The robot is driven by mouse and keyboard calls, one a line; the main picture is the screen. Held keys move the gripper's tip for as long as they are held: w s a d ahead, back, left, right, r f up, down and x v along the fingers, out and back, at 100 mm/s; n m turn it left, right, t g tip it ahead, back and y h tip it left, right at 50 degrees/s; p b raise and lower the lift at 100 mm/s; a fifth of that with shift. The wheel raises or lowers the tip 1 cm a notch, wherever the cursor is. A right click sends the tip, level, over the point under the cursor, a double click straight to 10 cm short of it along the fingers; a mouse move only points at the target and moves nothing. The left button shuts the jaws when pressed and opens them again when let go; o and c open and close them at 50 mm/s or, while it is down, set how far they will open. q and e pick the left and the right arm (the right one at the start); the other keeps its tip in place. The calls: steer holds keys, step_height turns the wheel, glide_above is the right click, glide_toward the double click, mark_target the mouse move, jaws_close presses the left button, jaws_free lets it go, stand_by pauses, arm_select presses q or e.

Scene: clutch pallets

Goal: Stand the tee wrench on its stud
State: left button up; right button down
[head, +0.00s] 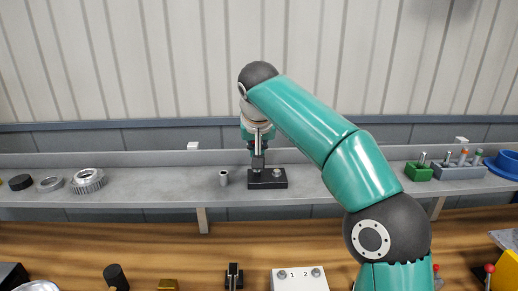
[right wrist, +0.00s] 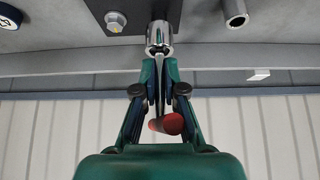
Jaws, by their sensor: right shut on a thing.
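My right gripper (head: 258,153) is over the left part of a dark block (head: 281,183) on the grey shelf. In the right wrist view the right gripper (right wrist: 159,70) is shut on the tee wrench, with its chrome socket (right wrist: 159,37) beyond the fingertips and its red handle end (right wrist: 168,124) between the fingers. The socket overlaps the edge of the dark block (right wrist: 90,8). I cannot tell whether it sits on a stud or just above. A silver hex-headed stud (right wrist: 116,21) shows beside it, also in the head view (head: 277,172). My left gripper is not in view.
A grey tube (head: 224,178) stands left of the block. Ring-shaped parts (head: 88,181) are at the shelf's far left. A green holder (head: 418,171), a grey holder (head: 459,171) and a blue bowl (head: 505,164) are at the right. A white block marked 1 and 2 (head: 299,283) is in front.

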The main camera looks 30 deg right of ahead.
steer(key=shift+f+b, duration=0.65)
steer(key=shift+f, duration=0.2)
stand_by(0.6)
steer(key=c, duration=0.8)
jaws_free()
steer(key=shift+o, duration=0.2)
steer(key=shift+r, duration=0.1)
steer(key=shift+w+r, duration=0.1)
steer(key=shift+r, duration=0.1)
step_height(320, 180, up, 5)
steer(key=p, duration=0.5)
steer(key=shift+f, duration=0.2)
steer(key=shift+r, duration=0.9)
